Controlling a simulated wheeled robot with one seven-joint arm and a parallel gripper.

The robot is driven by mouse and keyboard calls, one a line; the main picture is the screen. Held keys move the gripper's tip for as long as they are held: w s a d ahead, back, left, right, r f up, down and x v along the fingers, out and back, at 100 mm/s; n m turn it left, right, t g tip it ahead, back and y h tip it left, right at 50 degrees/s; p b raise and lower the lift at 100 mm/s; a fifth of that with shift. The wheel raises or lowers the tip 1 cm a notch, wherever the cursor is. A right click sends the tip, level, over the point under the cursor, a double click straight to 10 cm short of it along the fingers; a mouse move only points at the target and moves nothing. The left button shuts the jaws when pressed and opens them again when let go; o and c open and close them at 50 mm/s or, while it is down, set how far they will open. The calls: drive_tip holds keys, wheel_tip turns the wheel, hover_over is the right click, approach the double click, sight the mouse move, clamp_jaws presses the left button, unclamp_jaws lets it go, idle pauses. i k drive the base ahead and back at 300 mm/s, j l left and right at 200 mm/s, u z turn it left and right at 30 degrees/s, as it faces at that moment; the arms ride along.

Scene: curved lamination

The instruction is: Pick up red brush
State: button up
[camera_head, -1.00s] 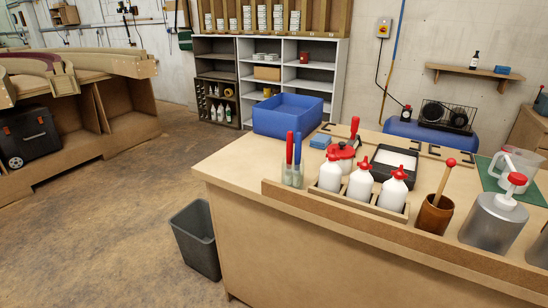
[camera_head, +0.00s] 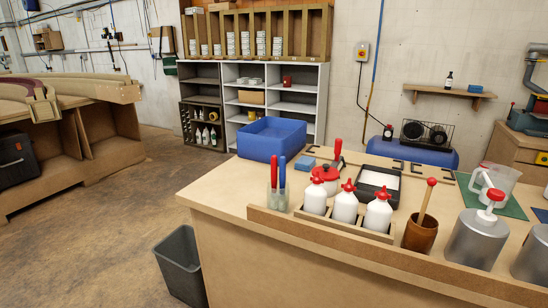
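A brush with a red handle (camera_head: 274,173) stands upright in a clear glass jar (camera_head: 279,201) near the front left of the workbench. A brush with a blue handle (camera_head: 282,171) stands close to its right in the same jar. The jar hides little of their lower ends, but these are too small to make out. Another red-handled tool (camera_head: 338,149) stands farther back, by a red-lidded pot (camera_head: 326,174); its kind is unclear. My gripper is not in view.
White bottles with red caps (camera_head: 345,207) stand in a wooden rack right of the jar. A wooden pot with a stick (camera_head: 421,234) and metal pump cans (camera_head: 475,240) are farther right. A blue crate (camera_head: 272,139) sits behind. A grey bin (camera_head: 180,266) stands on the open floor left.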

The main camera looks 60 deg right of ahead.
sight(274, 159)
drive_tip(key=i+l+z, duration=0.1)
drive_tip(key=l, duration=0.25)
drive_tip(key=i+l+z, duration=0.15)
drive_tip(key=l, duration=0.25)
drive_tip(key=l+z, duration=0.1)
drive_tip(key=l, duration=0.25)
drive_tip(key=i+l+z, duration=0.15)
drive_tip(key=l, duration=0.2)
